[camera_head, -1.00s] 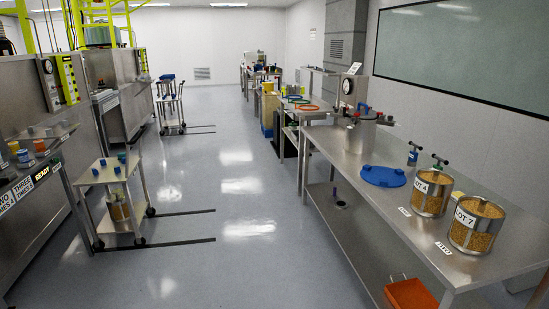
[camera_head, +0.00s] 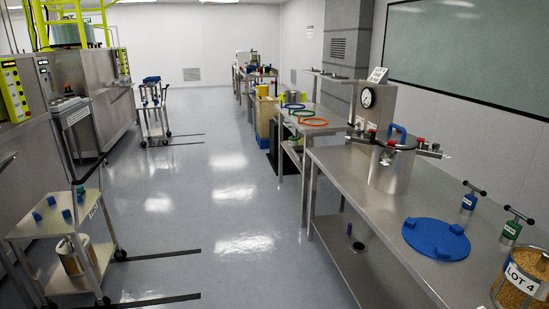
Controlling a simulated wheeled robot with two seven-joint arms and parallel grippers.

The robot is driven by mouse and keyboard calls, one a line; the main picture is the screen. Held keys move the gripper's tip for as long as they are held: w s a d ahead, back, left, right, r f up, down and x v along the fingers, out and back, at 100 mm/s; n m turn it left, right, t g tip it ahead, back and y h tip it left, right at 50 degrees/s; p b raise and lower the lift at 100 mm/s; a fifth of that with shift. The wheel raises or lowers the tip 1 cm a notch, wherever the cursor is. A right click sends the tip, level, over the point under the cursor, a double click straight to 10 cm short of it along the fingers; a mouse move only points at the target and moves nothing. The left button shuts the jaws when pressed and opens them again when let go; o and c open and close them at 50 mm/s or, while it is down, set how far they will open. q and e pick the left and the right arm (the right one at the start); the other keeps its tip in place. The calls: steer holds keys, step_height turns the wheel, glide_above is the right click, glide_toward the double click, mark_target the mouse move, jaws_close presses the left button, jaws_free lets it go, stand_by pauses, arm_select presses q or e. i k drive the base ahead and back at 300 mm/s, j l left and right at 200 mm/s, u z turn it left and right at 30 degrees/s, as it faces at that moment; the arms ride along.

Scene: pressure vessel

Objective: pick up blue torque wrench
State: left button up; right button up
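A blue torque wrench (camera_head: 470,198) with a black T-shaped handle stands upright on the steel table (camera_head: 344,168) at the right. A similar green wrench (camera_head: 513,227) stands just in front and to the right of it. Neither of my grippers is in view.
A blue round lid (camera_head: 436,239) lies flat on the table, left of the wrenches. A steel pressure vessel (camera_head: 391,166) stands farther back. A grain container marked LOT 4 (camera_head: 522,281) is at the lower right corner. A cart (camera_head: 62,228) is at left; the floor between is clear.

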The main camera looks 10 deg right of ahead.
mark_target(469, 201)
steer(key=i+z, duration=0.2)
steer(key=i, duration=0.25)
steer(key=i+j+z, duration=0.2)
steer(key=i, duration=0.25)
steer(key=i+j+z, duration=0.2)
steer(key=i, duration=0.25)
steer(key=i+j+z, duration=0.25)
steer(key=i, duration=0.2)
steer(key=i+j+z, duration=0.55)
steer(key=z, duration=1.3)
